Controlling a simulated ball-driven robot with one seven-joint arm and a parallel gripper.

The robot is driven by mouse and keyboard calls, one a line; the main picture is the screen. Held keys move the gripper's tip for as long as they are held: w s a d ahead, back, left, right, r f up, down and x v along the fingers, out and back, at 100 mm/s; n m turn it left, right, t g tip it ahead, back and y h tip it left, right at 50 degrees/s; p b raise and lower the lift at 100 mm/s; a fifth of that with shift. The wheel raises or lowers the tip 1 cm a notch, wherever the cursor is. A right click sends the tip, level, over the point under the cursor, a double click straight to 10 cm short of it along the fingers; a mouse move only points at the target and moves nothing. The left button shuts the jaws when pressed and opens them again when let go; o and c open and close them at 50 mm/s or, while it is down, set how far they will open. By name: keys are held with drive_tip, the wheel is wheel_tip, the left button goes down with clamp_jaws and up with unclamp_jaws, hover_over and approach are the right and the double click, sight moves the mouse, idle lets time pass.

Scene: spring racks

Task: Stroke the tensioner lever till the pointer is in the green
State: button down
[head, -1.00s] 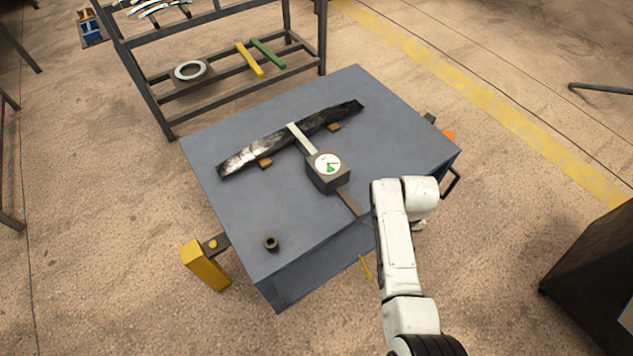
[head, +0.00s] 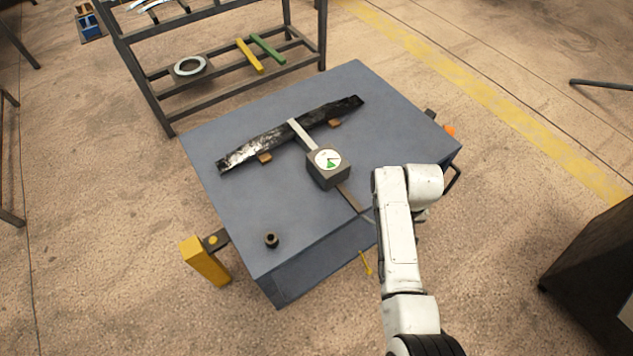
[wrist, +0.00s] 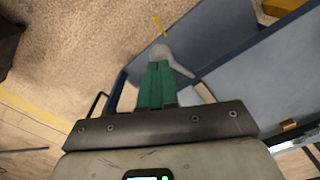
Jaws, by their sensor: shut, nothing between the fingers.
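A dark box with a round white dial (head: 328,160) stands on the blue-grey bench (head: 235,215). The dial has a green sector; the pointer is too small to place surely against it. A pale strap (head: 301,135) runs from the box over a black leaf spring (head: 250,152). A darker strip (head: 350,199) runs from the box to the front edge, where my arm hides its end. My gripper (wrist: 157,64) has green fingers, shut and empty, beside the bench's front. Just past the fingertips is a grey rounded piece (wrist: 168,55) with a tapering arm, possibly the lever; contact is unclear.
A thin yellow rod (head: 366,264) juts from the bench's front. A yellow post (head: 205,265) stands at its left corner, and a dark handle (head: 453,181) is on its right side. A steel rack (head: 225,90) stands behind. A dark cabinet (head: 590,275) is at right; open floor lies between.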

drive_tip(key=shift+f+b, duration=7.1)
drive_tip(key=shift+f, duration=2)
wheel_tip(320, 180, up, 16)
drive_tip(key=p, duration=1.5)
drive_tip(key=shift+r+b, duration=0.15)
drive_tip(key=shift+b, duration=0.15)
drive_tip(key=shift+r, duration=1)
wheel_tip(320, 180, down, 19)
drive_tip(key=b, duration=1.5)
wheel_tip(320, 180, up, 16)
drive_tip(key=p, duration=1.5)
drive_tip(key=shift+d, duration=0.1)
drive_tip(key=shift+r, duration=1.5)
